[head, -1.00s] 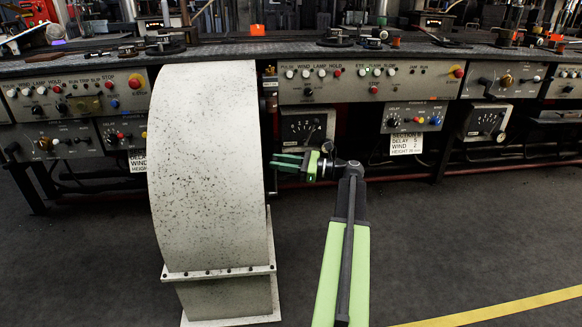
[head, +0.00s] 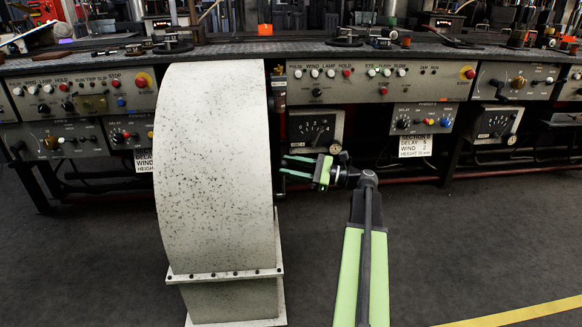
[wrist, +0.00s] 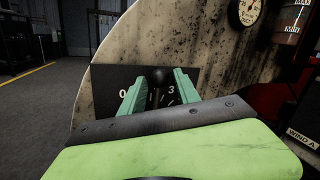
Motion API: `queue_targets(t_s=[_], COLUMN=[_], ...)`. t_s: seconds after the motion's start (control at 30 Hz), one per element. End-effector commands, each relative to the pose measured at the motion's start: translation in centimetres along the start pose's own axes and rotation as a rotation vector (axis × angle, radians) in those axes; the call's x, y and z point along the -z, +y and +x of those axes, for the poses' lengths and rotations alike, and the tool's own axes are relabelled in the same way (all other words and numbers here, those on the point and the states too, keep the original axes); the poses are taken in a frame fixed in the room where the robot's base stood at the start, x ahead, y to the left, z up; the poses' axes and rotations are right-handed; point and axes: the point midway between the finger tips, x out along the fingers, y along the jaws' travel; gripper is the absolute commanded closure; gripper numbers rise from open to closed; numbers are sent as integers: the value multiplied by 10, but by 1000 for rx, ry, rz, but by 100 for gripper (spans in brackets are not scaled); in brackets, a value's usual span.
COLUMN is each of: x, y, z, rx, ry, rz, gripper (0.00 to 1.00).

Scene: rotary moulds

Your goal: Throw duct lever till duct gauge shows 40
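The duct (head: 213,170) is a tall, speckled off-white curved housing; its flat side face also shows in the wrist view (wrist: 190,50). On that face is a dark plate (wrist: 103,83) with numbers, a 0 and a 3 readable. The duct lever (wrist: 158,76) has a black knob in front of the plate. My gripper (wrist: 158,90) is open, its green fingers on either side of the lever with small gaps. In the head view my gripper (head: 284,167) is beside the duct's right side. A round white dial (wrist: 250,12), perhaps the duct gauge, is cut off above; its reading is unclear.
A long bench with control panels (head: 377,82) runs behind the duct. A dark box with a dial (head: 315,127) hangs beyond my gripper. A sign (head: 415,147) reads delay 5, wind 2. The dark floor (head: 480,240) at right is clear.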

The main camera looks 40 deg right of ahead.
Motion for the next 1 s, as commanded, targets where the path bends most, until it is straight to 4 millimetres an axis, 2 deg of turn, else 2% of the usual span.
queue_targets(t_s=[0.33, 0.47, 0.57, 0.9, 1.0], x=[0, 1, 1, 2, 1], y=[2, 2, 1, 1, 1], z=[4, -7, -28, -124, -146], rx=[-7, -5, -3, -4, -5], ry=[-2, -2, -1, -2, -2], rz=[1, 1, 0, 0, 1], gripper=[52, 52, 52, 52, 52])
